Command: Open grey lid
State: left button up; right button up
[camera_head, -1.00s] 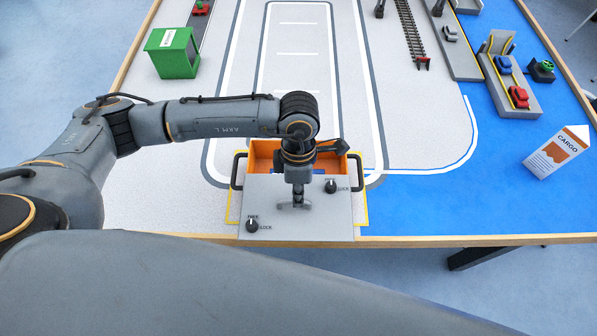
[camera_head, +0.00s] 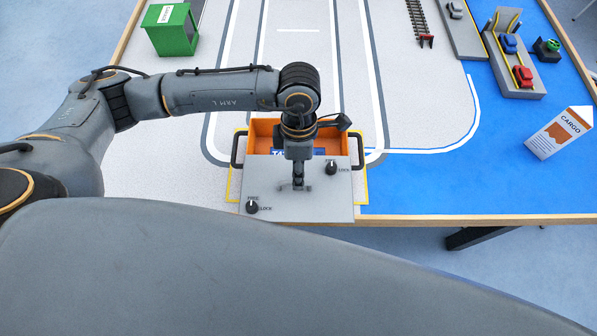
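The grey lid (camera_head: 315,205) lies flat on the orange box (camera_head: 262,130) near the table's front edge. It is shifted toward me, so the back part of the box is uncovered, and a blue item with white marks (camera_head: 278,152) shows inside. Two black knobs sit on the lid, one at front left (camera_head: 252,207) and one at back right (camera_head: 331,168); both pointers seem turned toward FREE. My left gripper (camera_head: 296,186) points down at the middle of the lid. Its fingers are small and dark, and whatever is between them is hidden. My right gripper is out of view.
Black handles stand at the box's left (camera_head: 238,151) and right (camera_head: 359,147) sides. A green box (camera_head: 172,32) is at the back left. A white cargo carton (camera_head: 560,132) and a ramp with toy cars (camera_head: 513,75) are at the right. The printed road behind the box is clear.

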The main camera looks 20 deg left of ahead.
pick_arm(q)
notch_tip(320, 180, up, 10)
jog(key=w, duration=0.2)
jog(key=shift+a+r, duration=0.2)
jog(key=shift+a, duration=0.05)
